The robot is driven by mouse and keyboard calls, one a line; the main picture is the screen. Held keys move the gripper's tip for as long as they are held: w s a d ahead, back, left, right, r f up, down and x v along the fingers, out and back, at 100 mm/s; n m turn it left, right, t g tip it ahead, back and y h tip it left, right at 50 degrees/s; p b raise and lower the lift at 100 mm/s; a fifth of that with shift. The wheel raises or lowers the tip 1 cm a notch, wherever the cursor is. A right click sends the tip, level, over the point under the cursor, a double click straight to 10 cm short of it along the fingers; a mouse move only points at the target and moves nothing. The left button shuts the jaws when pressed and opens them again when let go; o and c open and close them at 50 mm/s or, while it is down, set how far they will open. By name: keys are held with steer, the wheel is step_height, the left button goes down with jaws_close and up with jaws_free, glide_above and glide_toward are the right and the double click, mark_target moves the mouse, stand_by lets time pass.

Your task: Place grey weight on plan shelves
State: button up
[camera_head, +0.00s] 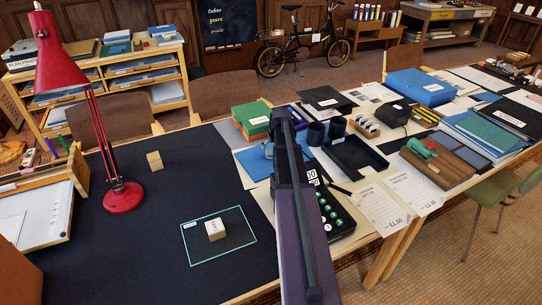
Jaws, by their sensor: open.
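A small pale block with a marked face (215,230) sits inside a cyan-outlined rectangle (192,256) on the dark desk mat. It may be the grey weight; its colour looks beige-grey from here. A similar wooden-coloured block (154,160) stands farther back, right of the red lamp. The plan shelves (187,75), a wooden unit with blue and white papers in its bays, stand at the back left. My purple and dark arm rises through the middle of the view, right of the marked block. My gripper is not discernible.
A red lamp (122,197) stands between the blocks and a drawing board (40,215) at left. Chairs (113,130) are between the desk and the shelves. The mat around the marked block is clear.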

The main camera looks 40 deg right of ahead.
mark_target(271, 151)
steer(key=shift+b+x, duration=1.85)
steer(key=shift+x, duration=0.4)
steer(key=c, duration=1.2)
